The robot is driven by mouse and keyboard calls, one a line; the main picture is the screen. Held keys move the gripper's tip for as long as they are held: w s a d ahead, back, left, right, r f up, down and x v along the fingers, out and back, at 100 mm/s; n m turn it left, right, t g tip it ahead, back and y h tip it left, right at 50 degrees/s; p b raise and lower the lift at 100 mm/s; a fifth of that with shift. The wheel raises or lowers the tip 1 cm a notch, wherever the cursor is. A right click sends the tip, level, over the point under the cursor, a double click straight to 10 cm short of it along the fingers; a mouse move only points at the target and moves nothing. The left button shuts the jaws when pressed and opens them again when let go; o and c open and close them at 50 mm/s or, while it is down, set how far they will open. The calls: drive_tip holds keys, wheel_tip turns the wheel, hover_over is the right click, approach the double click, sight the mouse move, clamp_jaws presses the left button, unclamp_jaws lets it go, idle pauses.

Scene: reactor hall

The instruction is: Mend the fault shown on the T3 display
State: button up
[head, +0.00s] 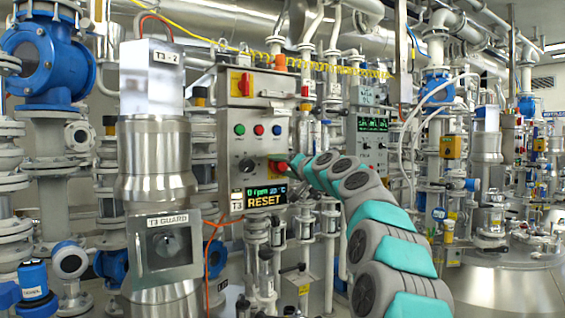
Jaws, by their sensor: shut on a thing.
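The T3 display (265,197) is at the bottom of a grey control box (258,150). It reads "0 rpm", a temperature that looks like 22 °C, and "RESET" in yellow. A T3 label sits at its left. The box carries a red switch on a yellow plate (241,84), a row of green, red and blue buttons (258,130), and a dark round knob (246,165). My gripper (290,168) is at the box's lower right, shut on a small red part (281,167) there. The fingers are small and mostly hidden by my arm.
A steel vessel (155,160) marked T3-2 stands left of the box, with a windowed T3 GUARD door (168,246) below. A second panel with a green display (372,124) is behind my arm. Pipes, valves and hanging cables crowd both sides.

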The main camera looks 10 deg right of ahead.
drive_tip(key=shift+m+p, duration=0.45)
drive_tip(key=shift+m, duration=0.45)
drive_tip(key=o, duration=1.3)
drive_tip(key=shift+o, duration=0.2)
drive_tip(key=shift+s+d, duration=0.1)
drive_tip(key=shift+s, duration=0.05)
drive_tip(key=b+v, duration=0.2)
drive_tip(key=v, duration=0.5)
drive_tip(key=shift+s, duration=0.3)
